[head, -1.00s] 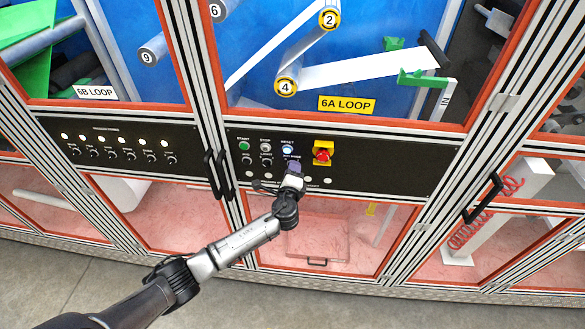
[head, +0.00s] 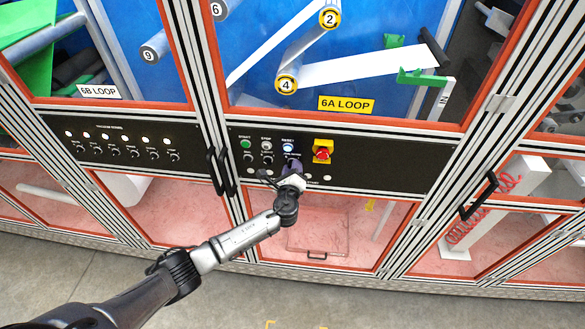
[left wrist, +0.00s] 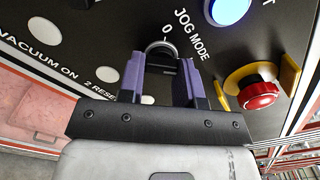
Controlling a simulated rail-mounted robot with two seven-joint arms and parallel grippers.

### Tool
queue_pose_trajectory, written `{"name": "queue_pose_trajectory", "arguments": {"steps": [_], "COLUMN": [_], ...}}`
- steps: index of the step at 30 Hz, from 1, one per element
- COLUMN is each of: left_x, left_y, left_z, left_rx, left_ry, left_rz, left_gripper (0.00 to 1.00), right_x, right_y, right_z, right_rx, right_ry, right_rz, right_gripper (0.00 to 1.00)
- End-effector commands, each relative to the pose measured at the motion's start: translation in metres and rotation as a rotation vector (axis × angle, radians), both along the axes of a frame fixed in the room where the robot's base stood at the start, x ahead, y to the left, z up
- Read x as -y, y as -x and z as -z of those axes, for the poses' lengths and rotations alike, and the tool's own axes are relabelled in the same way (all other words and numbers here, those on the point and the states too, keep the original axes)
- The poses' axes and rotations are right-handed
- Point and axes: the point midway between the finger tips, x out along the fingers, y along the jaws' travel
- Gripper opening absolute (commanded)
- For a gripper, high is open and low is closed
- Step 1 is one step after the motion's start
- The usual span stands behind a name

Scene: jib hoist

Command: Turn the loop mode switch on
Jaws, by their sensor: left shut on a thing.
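My left gripper (head: 291,169) is at the black control panel (head: 390,165), below the lit reset button. In the left wrist view its two purple fingers (left wrist: 160,66) stand on either side of a round switch with a silver rim (left wrist: 160,47) and are shut on it. The label next to this switch reads "JOG MODE", with a "0" beside the rim. The fingers hide much of the switch, and its setting cannot be told. I cannot read a loop mode label. My right gripper is not in view.
A red emergency stop knob on a yellow plate (head: 322,151) sits right of the gripper. The lit reset button (left wrist: 230,9) is close to the fingers. Door handles (head: 217,170) stick out to the left. The panel's right part is bare.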

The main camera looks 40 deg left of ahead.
Motion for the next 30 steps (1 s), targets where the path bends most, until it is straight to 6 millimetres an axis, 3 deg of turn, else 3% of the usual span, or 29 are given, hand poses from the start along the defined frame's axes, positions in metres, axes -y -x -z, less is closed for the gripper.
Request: {"name": "queue_pose_trajectory", "arguments": {"steps": [10, 11, 18, 30], "left_x": [0.0004, 0.0004, 0.0002, 0.0058], "left_y": [0.0002, 0.0002, 0.0001, 0.0091], "left_z": [0.0015, 0.0015, 0.0009, 0.0021], "left_rx": [-0.004, -0.004, -0.002, -0.002], "left_ry": [-0.003, -0.003, -0.002, -0.001], "left_rz": [0.001, 0.001, 0.001, 0.002], "left_gripper": [0.08, 0.35, 0.57, 0.57], "right_x": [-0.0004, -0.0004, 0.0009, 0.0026], "right_y": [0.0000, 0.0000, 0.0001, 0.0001], "right_z": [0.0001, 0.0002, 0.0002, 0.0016], "right_rx": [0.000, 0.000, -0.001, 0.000], "right_ry": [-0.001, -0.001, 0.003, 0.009], "right_rz": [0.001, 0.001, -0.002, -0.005], "right_gripper": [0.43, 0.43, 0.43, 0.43]}}
